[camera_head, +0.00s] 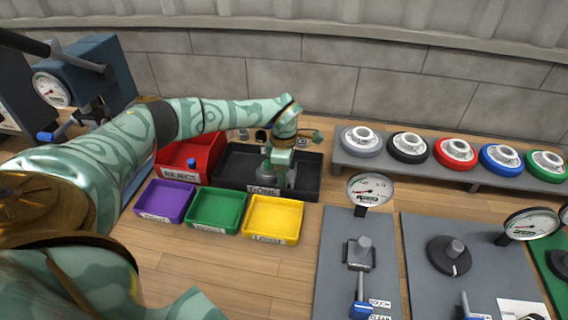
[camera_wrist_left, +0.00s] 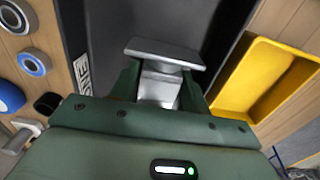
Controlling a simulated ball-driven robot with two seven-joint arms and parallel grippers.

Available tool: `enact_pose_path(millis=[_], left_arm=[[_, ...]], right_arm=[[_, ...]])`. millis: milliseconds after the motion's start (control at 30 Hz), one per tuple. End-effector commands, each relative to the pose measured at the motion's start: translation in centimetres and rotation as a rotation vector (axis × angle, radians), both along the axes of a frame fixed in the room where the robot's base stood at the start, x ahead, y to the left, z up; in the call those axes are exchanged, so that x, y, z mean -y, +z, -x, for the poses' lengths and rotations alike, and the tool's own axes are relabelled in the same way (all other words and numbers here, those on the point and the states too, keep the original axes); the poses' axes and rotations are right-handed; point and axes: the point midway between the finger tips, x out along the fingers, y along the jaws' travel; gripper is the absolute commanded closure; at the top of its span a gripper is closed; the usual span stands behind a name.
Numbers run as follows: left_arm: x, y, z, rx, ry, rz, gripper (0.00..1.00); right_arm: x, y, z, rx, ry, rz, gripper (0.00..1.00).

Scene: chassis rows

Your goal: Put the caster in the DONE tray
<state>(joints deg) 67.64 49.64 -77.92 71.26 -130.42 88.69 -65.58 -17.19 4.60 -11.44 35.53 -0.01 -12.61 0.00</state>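The caster (camera_wrist_left: 165,53) shows in the left wrist view as a grey metal plate with a paler body below it, between the two fingers of my left gripper (camera_wrist_left: 160,88). The fingers are shut on its body. In the head view my left gripper (camera_head: 279,168) points down over the black DONE tray (camera_head: 312,190), inside its outline. Grey metal shows by the fingers there, but the caster is mostly hidden. I cannot tell whether it touches the tray floor. My right gripper is out of view.
A red REJECT tray (camera_head: 178,175) with a blue part stands left of the DONE tray. Purple (camera_head: 165,202), green (camera_head: 216,211) and yellow (camera_head: 273,220) trays stand in front. Several wheels sit on a grey rack (camera_head: 400,175) at right. Gauge stations (camera_head: 345,265) stand at front right.

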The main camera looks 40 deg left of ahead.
Motion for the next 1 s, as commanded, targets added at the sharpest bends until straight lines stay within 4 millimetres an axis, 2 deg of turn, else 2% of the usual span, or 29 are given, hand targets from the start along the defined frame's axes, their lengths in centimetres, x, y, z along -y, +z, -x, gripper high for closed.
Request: enact_pose_path(millis=[67,333,467,567,800,1000], left_arm=[[0.0,0.0,0.0,0.000,0.000,0.000,0.35],[0.0,0.0,0.1,-0.001,0.000,0.000,0.35],[0.0,1.3,0.0,0.002,0.000,-0.001,0.35],[-0.1,3.5,0.0,0.004,0.001,-0.001,0.35],[-0.1,10.3,-0.1,0.006,0.000,-0.001,0.35],[0.0,14.5,-0.1,0.004,0.000,0.000,0.35]], right_arm=[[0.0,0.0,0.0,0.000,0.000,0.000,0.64],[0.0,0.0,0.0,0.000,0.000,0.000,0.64],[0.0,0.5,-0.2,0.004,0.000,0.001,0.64],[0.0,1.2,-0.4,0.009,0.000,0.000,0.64],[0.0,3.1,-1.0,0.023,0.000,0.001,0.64],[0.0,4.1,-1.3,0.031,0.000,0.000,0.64]])
